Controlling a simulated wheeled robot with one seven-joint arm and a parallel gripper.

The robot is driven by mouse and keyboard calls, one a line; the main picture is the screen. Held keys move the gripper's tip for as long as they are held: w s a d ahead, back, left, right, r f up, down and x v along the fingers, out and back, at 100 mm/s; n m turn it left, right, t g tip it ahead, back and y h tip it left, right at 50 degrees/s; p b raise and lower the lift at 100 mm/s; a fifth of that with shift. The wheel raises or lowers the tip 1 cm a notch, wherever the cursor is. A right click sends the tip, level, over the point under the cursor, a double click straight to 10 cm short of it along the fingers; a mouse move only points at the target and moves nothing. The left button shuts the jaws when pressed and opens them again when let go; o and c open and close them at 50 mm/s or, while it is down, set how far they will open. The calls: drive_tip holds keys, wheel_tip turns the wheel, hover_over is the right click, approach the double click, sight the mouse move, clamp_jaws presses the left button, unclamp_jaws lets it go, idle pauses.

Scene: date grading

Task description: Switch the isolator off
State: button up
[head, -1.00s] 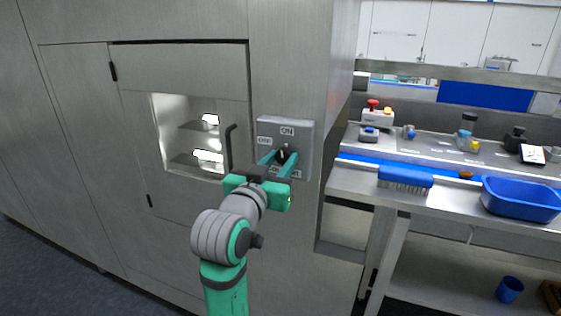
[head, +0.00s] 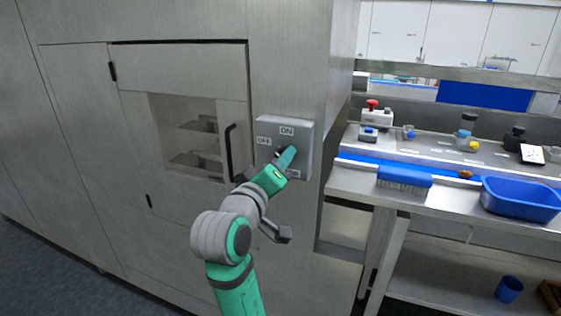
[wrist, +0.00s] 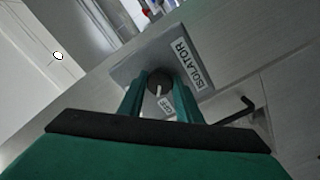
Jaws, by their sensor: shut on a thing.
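The isolator is a grey box (head: 303,135) on the steel cabinet wall, with labels ON at its top and OFF at its left. In the wrist view its plate carries the word ISOLATOR (wrist: 188,63). My gripper (head: 287,156) is shut on the dark rotary knob (wrist: 159,80), one green finger on each side. The knob's white pointer line runs toward the OFF label (wrist: 168,107) in the wrist view. In the head view my fingers hide most of the knob.
Left of the isolator is a cabinet door with a dark handle (head: 229,152) and an unlit window (head: 185,135). At right, a steel bench holds a blue brush (head: 405,178), a blue tub (head: 520,199) and a red-button box (head: 376,115).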

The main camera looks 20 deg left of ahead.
drive_tip(key=n, duration=0.4)
idle(0.6)
drive_tip(key=o, duration=1)
drive_tip(key=shift+o, duration=0.2)
drive_tip(key=shift+s, duration=0.1)
drive_tip(key=s, duration=1)
drive_tip(key=shift+s+a, duration=0.25)
drive_tip(key=shift+s, duration=0.1)
